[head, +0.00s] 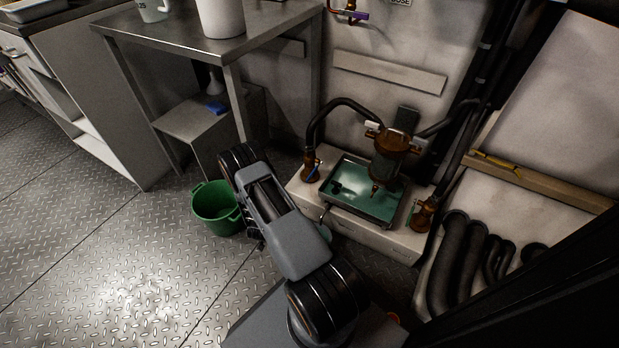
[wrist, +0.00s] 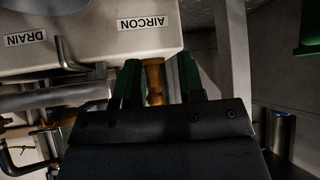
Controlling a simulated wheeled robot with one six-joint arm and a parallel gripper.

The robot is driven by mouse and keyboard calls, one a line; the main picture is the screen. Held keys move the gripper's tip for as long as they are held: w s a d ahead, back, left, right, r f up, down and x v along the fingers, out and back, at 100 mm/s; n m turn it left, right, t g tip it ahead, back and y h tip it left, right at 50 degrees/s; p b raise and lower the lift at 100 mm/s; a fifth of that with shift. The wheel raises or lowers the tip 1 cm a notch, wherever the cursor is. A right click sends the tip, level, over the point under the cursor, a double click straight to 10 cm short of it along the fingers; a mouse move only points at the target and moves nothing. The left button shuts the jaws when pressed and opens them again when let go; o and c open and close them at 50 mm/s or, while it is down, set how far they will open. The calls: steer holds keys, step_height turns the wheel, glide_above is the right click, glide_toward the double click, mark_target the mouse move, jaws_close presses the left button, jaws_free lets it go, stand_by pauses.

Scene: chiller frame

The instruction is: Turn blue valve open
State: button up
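I cannot tell the handle's exact angle. In the wrist view my gripper (wrist: 158,85) is open. Its two green fingers stand either side of a brass fitting (wrist: 155,78) below the AIRCON label (wrist: 142,23), with gaps beside it. I cannot tell any contact. No blue handle is clear there on that fitting. In the head view my own arm mostly hides the gripper.
A green tray (head: 366,193) and a brass filter housing (head: 392,150) stand on the white box (head: 375,236). A green bucket (head: 217,208) is on the floor to the left. A metal table (head: 187,42) stands behind. Black hoses (head: 457,262) lie right. Floor at left is clear.

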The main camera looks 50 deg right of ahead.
steer(key=s+d+r+m+h, duration=0.1)
steer(key=s+d+m+h, duration=0.1)
steer(key=d+h, duration=0.3)
steer(key=m+h, duration=0.1)
steer(key=h, duration=0.4)
glide_toward(309, 176)
steer(key=b+x, duration=0.1)
steer(key=x, duration=0.2)
steer(key=b+x, duration=0.2)
steer(key=x, duration=0.1)
steer(key=b+x, duration=0.1)
steer(key=x, duration=0.3)
steer(key=shift+f+b, duration=0.35)
steer(key=shift+b, duration=0.05)
jaws_close()
